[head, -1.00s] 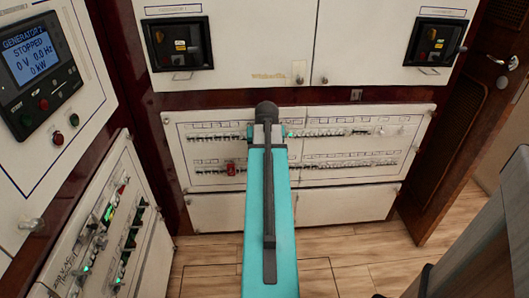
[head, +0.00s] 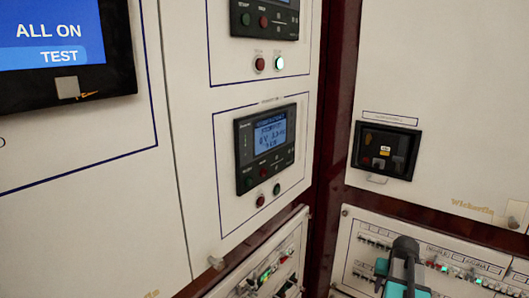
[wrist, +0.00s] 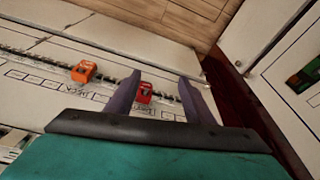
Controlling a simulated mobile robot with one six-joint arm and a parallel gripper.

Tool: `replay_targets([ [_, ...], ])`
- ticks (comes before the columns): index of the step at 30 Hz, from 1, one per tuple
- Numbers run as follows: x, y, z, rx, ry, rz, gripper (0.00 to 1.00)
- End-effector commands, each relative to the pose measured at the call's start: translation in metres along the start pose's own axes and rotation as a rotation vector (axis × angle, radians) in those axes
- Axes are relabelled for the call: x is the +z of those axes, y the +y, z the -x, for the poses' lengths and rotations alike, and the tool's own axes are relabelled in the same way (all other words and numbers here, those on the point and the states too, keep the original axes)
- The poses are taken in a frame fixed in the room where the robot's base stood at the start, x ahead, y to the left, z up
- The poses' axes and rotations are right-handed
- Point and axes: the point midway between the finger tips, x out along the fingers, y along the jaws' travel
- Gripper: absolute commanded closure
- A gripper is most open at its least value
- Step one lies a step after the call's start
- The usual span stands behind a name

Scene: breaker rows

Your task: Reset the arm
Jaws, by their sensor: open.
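My gripper (wrist: 158,78) is open in the wrist view, its two dark fingers apart and empty. Beyond them is a white breaker panel (wrist: 55,20) with a row of small breakers. A red block (wrist: 144,93) on that row shows between the fingers, nearer the left one; I cannot tell how far it is from them. An orange block (wrist: 84,71) sits on the row further left. In the head view my teal and black arm (head: 403,265) stands at the bottom right, in front of the breaker panel (head: 357,262); the fingers are hidden there.
A generator controller (head: 266,146) is on the left wall, with a large blue screen (head: 60,40) at the upper left. A black breaker unit (head: 386,150) is on the right wall. The wrist view shows wooden floor (wrist: 185,20) beyond the panel.

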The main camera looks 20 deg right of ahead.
Motion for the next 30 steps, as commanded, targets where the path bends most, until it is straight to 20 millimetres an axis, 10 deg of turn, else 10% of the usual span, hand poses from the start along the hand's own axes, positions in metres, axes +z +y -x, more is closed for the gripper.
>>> replay_targets([
  [15, 0.120, -0.158, -0.075, -0.053, -0.224, 0.264, 0.52],
  [30, 0.279, -0.236, -0.116, -0.042, -0.432, 0.495, 0.52],
])
